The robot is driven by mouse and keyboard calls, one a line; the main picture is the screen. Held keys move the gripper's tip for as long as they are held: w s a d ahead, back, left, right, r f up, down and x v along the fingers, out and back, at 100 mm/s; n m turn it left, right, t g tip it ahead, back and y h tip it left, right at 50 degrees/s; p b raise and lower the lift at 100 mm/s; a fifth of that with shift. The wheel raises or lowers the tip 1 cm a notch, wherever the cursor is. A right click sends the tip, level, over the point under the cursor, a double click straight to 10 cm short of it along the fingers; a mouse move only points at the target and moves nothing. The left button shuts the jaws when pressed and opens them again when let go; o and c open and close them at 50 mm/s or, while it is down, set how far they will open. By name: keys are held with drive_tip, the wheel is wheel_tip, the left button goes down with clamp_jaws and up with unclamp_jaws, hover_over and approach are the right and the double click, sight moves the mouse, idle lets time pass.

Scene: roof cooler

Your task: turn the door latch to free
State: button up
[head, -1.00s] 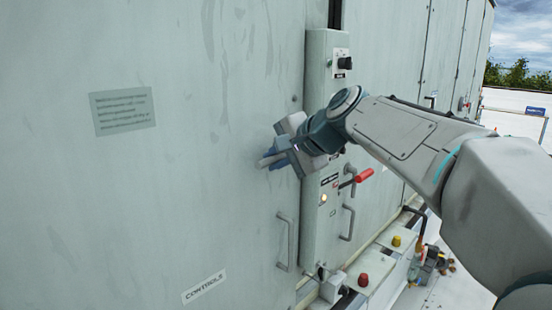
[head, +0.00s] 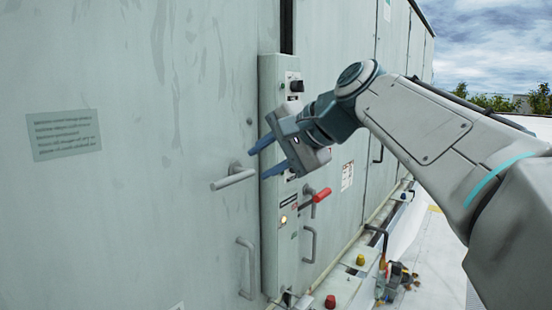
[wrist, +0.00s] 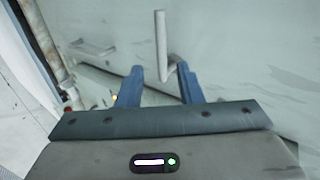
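The door latch (head: 233,177) is a grey lever on the pale green door (head: 150,220). In the head view its bar points left and slightly down from its pivot. My gripper (head: 257,160) is open, with two blue fingers spread apart, just right of the latch and in front of the panel edge. In the wrist view the latch bar (wrist: 161,45) stands upright in the picture, between and beyond the fingertips (wrist: 158,70). I see no finger touching it. Nothing is held. The depth gap is hard to judge.
Pull handles stick out from the door (head: 245,268) and panel side (head: 310,245).

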drive_tip(key=shift+v, duration=1.35)
